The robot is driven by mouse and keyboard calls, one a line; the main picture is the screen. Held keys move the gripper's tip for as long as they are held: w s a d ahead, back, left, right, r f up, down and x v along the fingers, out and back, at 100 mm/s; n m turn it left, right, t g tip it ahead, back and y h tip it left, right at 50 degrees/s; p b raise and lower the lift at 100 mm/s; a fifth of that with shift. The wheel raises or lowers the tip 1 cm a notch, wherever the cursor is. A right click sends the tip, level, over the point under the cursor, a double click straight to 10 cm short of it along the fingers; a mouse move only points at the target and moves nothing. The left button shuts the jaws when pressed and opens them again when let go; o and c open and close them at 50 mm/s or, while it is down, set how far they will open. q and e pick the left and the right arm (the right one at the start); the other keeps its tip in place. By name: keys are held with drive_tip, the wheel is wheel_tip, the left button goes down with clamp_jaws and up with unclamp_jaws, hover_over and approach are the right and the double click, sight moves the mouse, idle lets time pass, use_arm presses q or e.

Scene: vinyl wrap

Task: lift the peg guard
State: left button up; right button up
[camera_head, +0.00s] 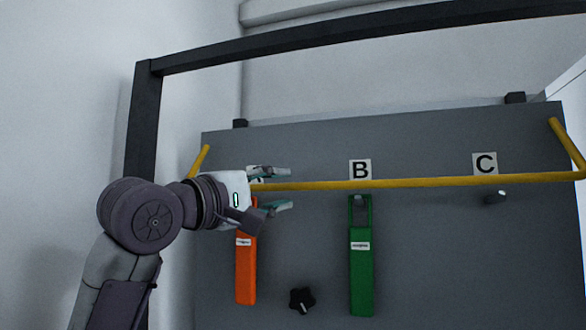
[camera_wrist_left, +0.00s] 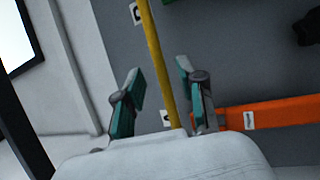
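The peg guard is a long yellow bar (camera_head: 420,182) that runs across the grey board, with bent arms at both ends. My left gripper (camera_head: 282,188) is at the left part of the bar, with one finger above it and one below. In the left wrist view the yellow bar (camera_wrist_left: 155,60) passes between the two open teal fingers (camera_wrist_left: 160,88), with a gap visible on each side. My right gripper is in neither view.
An orange piece (camera_head: 246,270) and a green piece (camera_head: 361,270) hang on the grey board (camera_head: 430,270) below the bar. A bare peg (camera_head: 496,197) sticks out under label C (camera_head: 485,164). A black knob (camera_head: 301,300) is lower down.

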sight(289, 188)
use_arm(q)
drive_tip(key=p+x, duration=0.1)
drive_tip(key=x, duration=0.2)
drive_tip(key=shift+w+d+r+p, duration=0.1)
drive_tip(key=shift+w+r+p, duration=0.1)
drive_tip(key=shift+w+p, duration=0.1)
drive_tip(key=shift+w+d+f, duration=0.1)
drive_tip(key=shift+w+d, duration=0.1)
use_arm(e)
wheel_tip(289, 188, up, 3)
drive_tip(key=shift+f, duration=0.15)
use_arm(q)
drive_tip(key=shift+c, duration=0.2)
clamp_jaws()
